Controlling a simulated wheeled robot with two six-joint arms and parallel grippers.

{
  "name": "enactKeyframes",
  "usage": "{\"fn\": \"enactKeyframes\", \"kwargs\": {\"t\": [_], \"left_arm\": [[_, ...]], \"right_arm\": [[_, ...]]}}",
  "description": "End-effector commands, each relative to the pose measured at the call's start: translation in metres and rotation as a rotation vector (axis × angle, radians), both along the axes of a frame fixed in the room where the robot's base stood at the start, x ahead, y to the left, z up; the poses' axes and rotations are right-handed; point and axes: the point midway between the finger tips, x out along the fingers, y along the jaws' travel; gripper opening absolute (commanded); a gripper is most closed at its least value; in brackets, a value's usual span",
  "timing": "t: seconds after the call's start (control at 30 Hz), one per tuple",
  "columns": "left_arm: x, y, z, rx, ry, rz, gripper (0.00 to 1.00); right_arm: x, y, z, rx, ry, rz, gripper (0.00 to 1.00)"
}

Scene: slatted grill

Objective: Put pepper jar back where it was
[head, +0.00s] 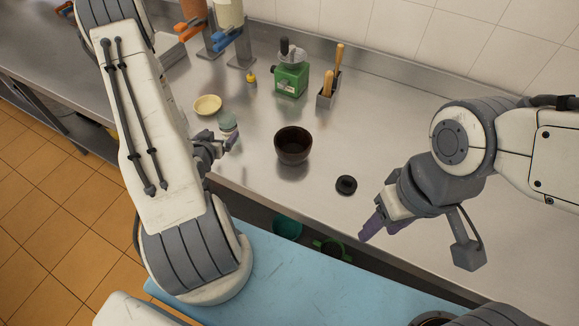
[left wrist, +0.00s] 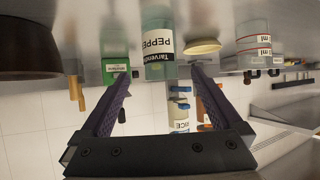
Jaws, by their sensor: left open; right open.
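The pepper jar (head: 228,122) stands upright on the steel counter, with a grey-green top, partly hidden by my left gripper (head: 226,143). In the left wrist view, which is upside down, the jar (left wrist: 160,45) shows its "PEPPER" label. There my left gripper (left wrist: 162,76) is open, with the jar lined up between its two fingertips. I cannot tell if the jar is inside the jaws or just beyond them. My right gripper (head: 373,228) is open and empty over the counter's front edge, right of a black round lid (head: 346,185).
A dark bowl (head: 293,146) stands right of the jar, and a cream dish (head: 207,105) stands behind left. The counter's right side is clear.

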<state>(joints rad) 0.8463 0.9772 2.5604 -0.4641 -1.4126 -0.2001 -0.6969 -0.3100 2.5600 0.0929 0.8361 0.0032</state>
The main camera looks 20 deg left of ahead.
Motion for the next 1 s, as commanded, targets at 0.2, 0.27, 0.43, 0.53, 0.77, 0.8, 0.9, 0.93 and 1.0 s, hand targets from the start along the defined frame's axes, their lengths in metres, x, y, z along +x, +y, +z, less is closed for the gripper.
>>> {"fn": "enactKeyframes", "kwargs": {"t": [0.2, 0.27, 0.43, 0.53, 0.77, 0.8, 0.9, 0.93, 1.0], "left_arm": [[0.029, -0.037, 0.011, 0.017, 0.111, -0.13, 0.99], [0.04, -0.058, 0.016, 0.026, 0.172, -0.189, 0.99], [0.055, -0.143, 0.047, 0.056, 0.374, -0.37, 0.99], [0.043, -0.198, 0.07, 0.067, 0.494, -0.463, 0.99], [-0.047, -0.313, 0.129, 0.074, 0.758, -0.676, 0.99], [-0.069, -0.326, 0.138, 0.075, 0.802, -0.714, 0.99], [-0.12, -0.348, 0.158, 0.079, 0.903, -0.797, 0.99], [-0.133, -0.352, 0.163, 0.082, 0.929, -0.82, 0.99], [-0.159, -0.357, 0.172, 0.089, 0.98, -0.86, 0.99]], "right_arm": [[0.0, 0.0, 0.0, 0.0, 0.0, 0.0, 0.5], [0.0, 0.0, 0.0, 0.0, 0.0, 0.0, 0.5], [0.0, 0.0, 0.0, 0.0, 0.0, 0.0, 0.5], [0.0, 0.0, 0.0, 0.0, 0.0, 0.0, 0.5], [0.0, 0.0, 0.0, 0.0, 0.0, 0.0, 0.5], [0.0, 0.0, 0.0, 0.0, 0.0, 0.0, 0.5], [0.0, 0.0, 0.0, 0.0, 0.0, 0.0, 0.5], [0.0, 0.0, 0.0, 0.0, 0.0, 0.0, 0.5], [0.0, 0.0, 0.0, 0.0, 0.0, 0.0, 0.5]]}}
